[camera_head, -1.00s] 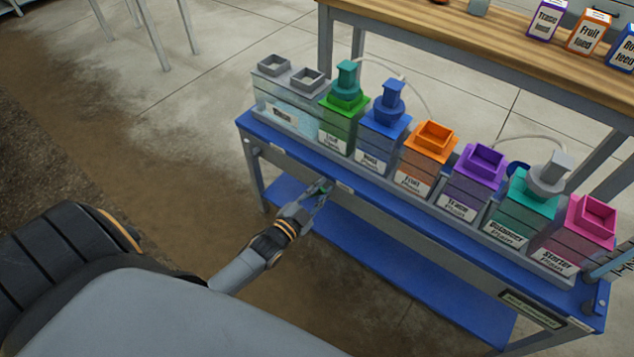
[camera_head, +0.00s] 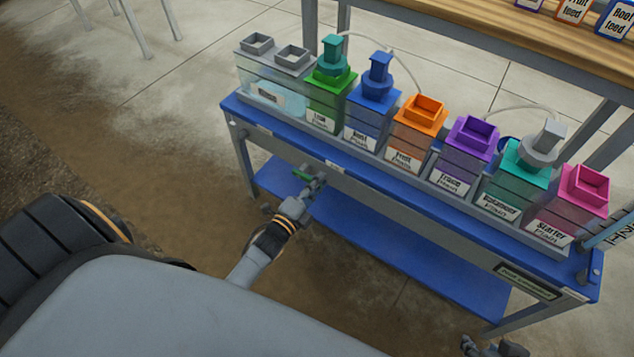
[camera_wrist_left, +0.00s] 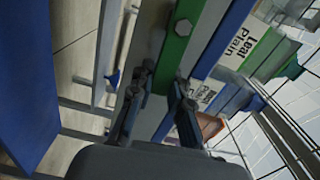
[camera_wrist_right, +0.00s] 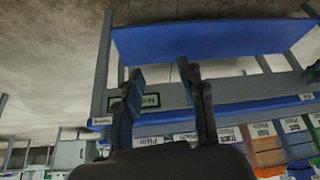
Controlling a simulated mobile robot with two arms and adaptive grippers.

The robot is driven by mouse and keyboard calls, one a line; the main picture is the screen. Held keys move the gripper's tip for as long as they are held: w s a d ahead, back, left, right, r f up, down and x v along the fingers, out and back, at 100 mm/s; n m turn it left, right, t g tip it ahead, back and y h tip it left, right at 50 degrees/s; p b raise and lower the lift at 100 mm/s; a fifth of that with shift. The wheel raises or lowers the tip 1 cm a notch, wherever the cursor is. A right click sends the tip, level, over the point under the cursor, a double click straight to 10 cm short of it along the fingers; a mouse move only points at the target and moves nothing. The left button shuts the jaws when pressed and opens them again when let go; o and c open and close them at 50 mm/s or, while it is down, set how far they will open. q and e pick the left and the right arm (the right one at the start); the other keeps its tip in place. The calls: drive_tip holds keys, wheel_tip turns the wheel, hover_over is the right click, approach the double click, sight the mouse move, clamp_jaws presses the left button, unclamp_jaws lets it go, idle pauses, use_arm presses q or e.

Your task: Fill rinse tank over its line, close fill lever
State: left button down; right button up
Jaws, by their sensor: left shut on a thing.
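The rinse tank appears to be the clear tank (camera_head: 262,101) with two grey openings at the left end of the rack. Pale blue liquid shows low inside; I cannot make out its line. A green lever (camera_head: 301,175) is at the bench's front rail below it. It shows as a green bar with a hex bolt in the left wrist view (camera_wrist_left: 178,50). My left gripper (camera_head: 316,183) is shut on the green lever, its fingers (camera_wrist_left: 158,88) around the bar's lower end. My right gripper (camera_head: 496,346) is low at bottom right; its fingers (camera_wrist_right: 160,75) are apart and empty.
Several coloured tanks stand right of the clear one, including a green-lidded tank (camera_head: 331,97) and an orange-lidded tank (camera_head: 412,128). The blue bench (camera_head: 228,103) has a lower blue shelf (camera_head: 410,255). A wooden table (camera_head: 470,22) stands behind.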

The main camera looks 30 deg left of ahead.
use_arm(q)
drive_tip(key=shift+f+m, duration=0.25)
drive_tip(key=shift+m, duration=0.25)
use_arm(e)
drive_tip(key=shift+w+a+r+t, duration=0.25)
drive_tip(key=shift+w+t, duration=0.1)
drive_tip(key=shift+w, duration=0.25)
drive_tip(key=shift+w+a+r+t, duration=0.2)
drive_tip(key=shift+w+t, duration=0.15)
drive_tip(key=shift+w, duration=0.25)
use_arm(q)
drive_tip(key=c, duration=1.2)
unclamp_jaws()
use_arm(e)
drive_tip(key=shift+d, duration=0.1)
use_arm(q)
drive_tip(key=s, duration=1.2)
drive_tip(key=shift+a, duration=0.4)
